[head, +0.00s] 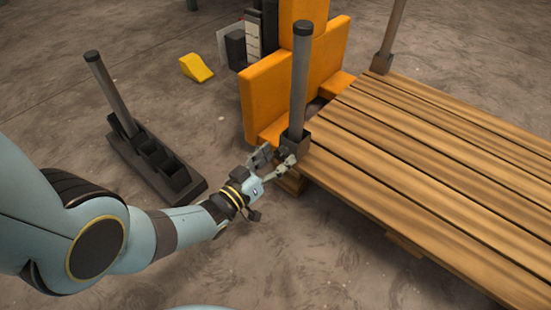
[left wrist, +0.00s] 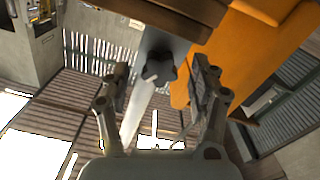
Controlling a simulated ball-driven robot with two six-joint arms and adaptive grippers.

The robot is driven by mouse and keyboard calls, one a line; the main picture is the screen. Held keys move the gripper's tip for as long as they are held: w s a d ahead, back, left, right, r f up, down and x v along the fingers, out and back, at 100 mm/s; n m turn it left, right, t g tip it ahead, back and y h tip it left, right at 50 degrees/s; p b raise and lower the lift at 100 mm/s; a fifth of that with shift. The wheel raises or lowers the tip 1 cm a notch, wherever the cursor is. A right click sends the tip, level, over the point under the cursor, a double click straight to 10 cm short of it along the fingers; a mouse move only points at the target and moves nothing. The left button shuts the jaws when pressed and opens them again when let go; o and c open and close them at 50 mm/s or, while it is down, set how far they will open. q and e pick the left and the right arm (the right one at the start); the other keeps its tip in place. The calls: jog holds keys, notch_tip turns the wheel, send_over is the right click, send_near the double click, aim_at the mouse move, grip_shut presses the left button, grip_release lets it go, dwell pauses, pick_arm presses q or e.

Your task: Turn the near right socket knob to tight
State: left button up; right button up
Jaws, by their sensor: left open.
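A dark socket (head: 293,149) sits at the near left corner of the wooden pallet, with an upright grey post (head: 300,80) in it. My left gripper (head: 274,163) is open beside this socket, at its near side. In the left wrist view a dark star-shaped knob (left wrist: 159,68) lies between the two open fingers of my left gripper (left wrist: 160,80), around the level of their tips; I see no clear contact. In the head view the knob cannot be made out. How tight it is cannot be told. My right gripper is not in view.
The slatted pallet (head: 420,140) fills the right side, with another socket and post (head: 382,62) at its far corner. An orange truck (head: 270,95) stands behind the near socket. A dark rack (head: 155,160) with a leaning post and a yellow wedge (head: 196,67) are on the floor.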

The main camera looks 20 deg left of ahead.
pick_arm(q)
jog(key=c, duration=1.2)
jog(key=shift+o, duration=0.2)
jog(key=shift+m, duration=0.4)
jog(key=m, duration=0.3)
jog(key=shift+m, duration=0.4)
jog(key=m, duration=0.3)
jog(key=shift+m, duration=0.4)
jog(key=m, duration=0.8)
jog(key=shift+s+d+f, duration=0.1)
jog(key=shift+m, duration=0.4)
